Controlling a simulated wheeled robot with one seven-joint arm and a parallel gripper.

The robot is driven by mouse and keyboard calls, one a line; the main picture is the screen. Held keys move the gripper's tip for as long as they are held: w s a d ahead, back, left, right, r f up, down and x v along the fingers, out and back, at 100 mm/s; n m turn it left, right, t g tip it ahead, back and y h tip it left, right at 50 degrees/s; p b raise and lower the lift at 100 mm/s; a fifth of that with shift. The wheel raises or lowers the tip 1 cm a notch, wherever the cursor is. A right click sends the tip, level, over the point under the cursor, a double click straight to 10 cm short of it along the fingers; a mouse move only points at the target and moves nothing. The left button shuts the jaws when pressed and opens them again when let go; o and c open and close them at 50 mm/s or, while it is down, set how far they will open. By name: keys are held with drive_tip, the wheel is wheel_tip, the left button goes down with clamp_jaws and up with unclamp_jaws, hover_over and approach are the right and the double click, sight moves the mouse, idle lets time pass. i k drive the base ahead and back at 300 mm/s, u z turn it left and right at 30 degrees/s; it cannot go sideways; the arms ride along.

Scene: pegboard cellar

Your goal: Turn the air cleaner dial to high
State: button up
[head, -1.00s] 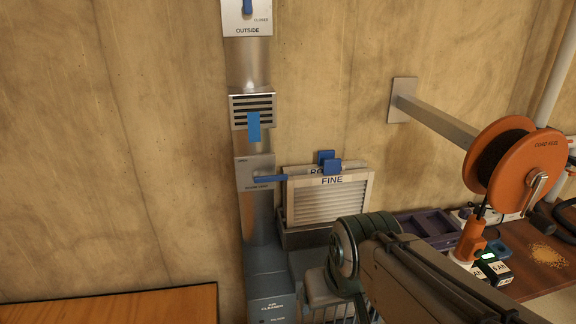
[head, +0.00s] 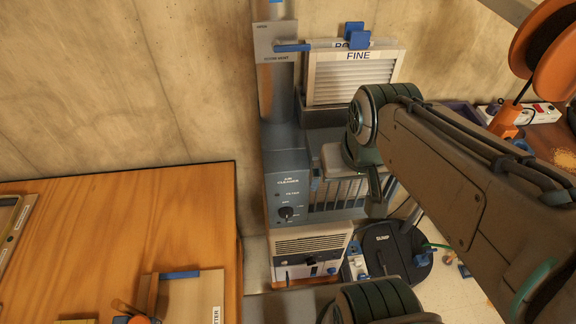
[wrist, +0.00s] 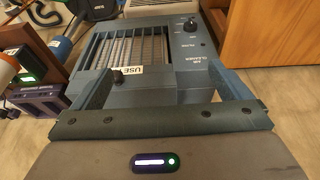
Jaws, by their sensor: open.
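The air cleaner (head: 287,172) is a blue-grey cabinet below the metal duct in the head view. Its dial (head: 286,213) is a small black knob on the front panel, below the lettering, with small setting marks around it. The dial's pointer is too small to read. In the wrist view the cleaner appears upside down, with the dial (wrist: 190,25) at the upper right, beyond my fingers. My gripper (wrist: 160,72) is open and empty, its two fingers spread, apart from the dial. In the head view the arm makes the gripper hard to make out.
A wooden bench (head: 120,215) stands left of the cleaner. The FINE filter panel (head: 352,78) and a blue lever (head: 292,47) are above. A cream heater-like unit (head: 312,252) sits below, beside a black sump lid (head: 392,245). An orange cord reel (head: 545,45) is at right.

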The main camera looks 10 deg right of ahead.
sight(284, 212)
drive_tip(key=u, duration=1.7)
drive_tip(key=k, duration=1.1)
drive_tip(key=z, duration=1.45)
drive_tip(key=i, duration=0.5)
drive_tip(key=z, duration=0.1)
